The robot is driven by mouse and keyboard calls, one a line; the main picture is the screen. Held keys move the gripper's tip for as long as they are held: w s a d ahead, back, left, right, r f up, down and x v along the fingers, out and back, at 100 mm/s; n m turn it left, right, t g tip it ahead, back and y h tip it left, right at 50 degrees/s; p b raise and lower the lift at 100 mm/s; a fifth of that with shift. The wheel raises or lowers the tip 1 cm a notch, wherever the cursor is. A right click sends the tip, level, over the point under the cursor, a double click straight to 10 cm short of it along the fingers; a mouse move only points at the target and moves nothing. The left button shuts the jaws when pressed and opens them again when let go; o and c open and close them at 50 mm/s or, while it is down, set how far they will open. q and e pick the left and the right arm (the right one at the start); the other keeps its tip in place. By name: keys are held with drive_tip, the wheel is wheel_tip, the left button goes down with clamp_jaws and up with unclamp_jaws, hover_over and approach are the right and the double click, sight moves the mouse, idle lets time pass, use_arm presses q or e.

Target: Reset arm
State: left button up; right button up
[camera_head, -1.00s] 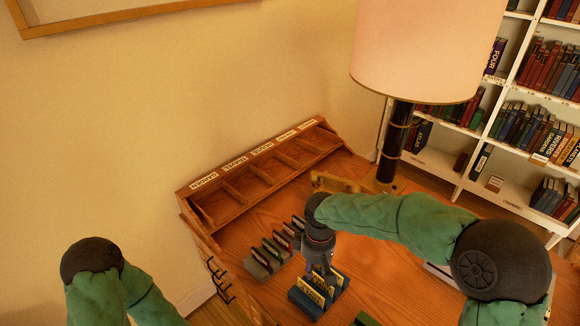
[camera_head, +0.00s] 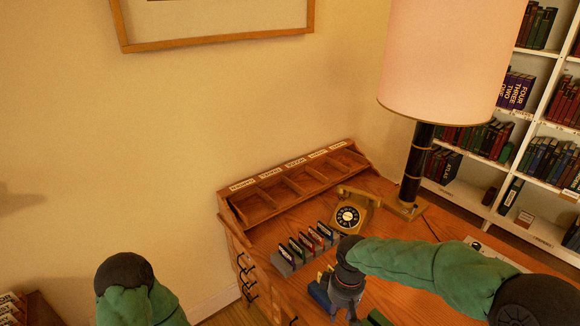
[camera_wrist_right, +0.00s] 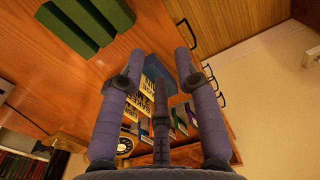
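My right gripper (camera_head: 347,305) points down over the front part of the wooden desk. In the right wrist view its fingers (camera_wrist_right: 160,58) are spread open with nothing held between them. A blue holder (camera_head: 318,295) with yellow cards stands just left of the gripper, partly hidden by it. The right wrist view shows the holder (camera_wrist_right: 155,68) and its yellow cards (camera_wrist_right: 147,96) beyond the fingers; I cannot tell the exact gap. My left arm (camera_head: 135,295) shows at the bottom left, but its gripper is out of view.
A grey rack (camera_head: 283,264) of coloured cards, a gold telephone (camera_head: 348,217) and a tall lamp (camera_head: 418,160) stand on the desk (camera_head: 290,222). A labelled compartment tray (camera_head: 255,208) lines its back. A green holder (camera_head: 378,318) is near the right gripper. Bookshelves (camera_head: 540,150) stand at right.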

drive_tip(key=s+a+f+m+y, duration=0.1)
drive_tip(key=s+a+f+m, duration=0.1)
drive_tip(key=f, duration=0.6)
drive_tip(key=s+a+f+m+y, duration=0.1)
drive_tip(key=s+f+y, duration=0.1)
drive_tip(key=f, duration=0.5)
drive_tip(key=s+f+m, duration=0.6)
drive_tip(key=s+f, duration=0.5)
drive_tip(key=f, duration=0.1)
drive_tip(key=shift+f+m+y, duration=0.3)
drive_tip(key=shift+m, duration=0.1)
drive_tip(key=shift+a, duration=0.1)
